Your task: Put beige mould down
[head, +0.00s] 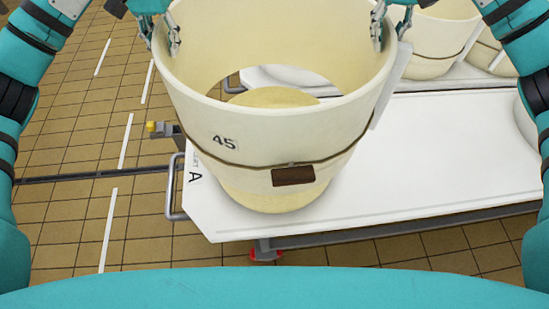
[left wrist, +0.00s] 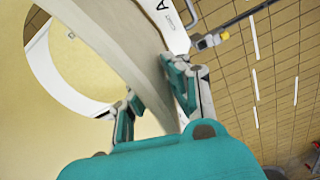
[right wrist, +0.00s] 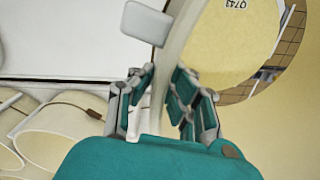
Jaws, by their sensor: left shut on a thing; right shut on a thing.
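The beige mould (head: 340,135) is a large open-ended ring marked 45, with a cord and a brown tag. My left gripper (head: 158,36) is shut on its left rim, and my right gripper (head: 392,27) is shut on its right rim. In the left wrist view, the left fingers (left wrist: 155,96) straddle the wall; in the right wrist view, the right fingers (right wrist: 160,92) do too. A pale yellow round block (head: 270,97) shows through the mould and below its lower edge. I cannot tell whether the mould surrounds it or hangs above it.
A white table (head: 440,150) marked A lies under the mould, with clear surface to the right. Other beige moulds (head: 435,45) stand at the back right. A metal fitting with a yellow knob (head: 153,128) juts out at the left. Tiled floor (head: 70,220) is open at the left.

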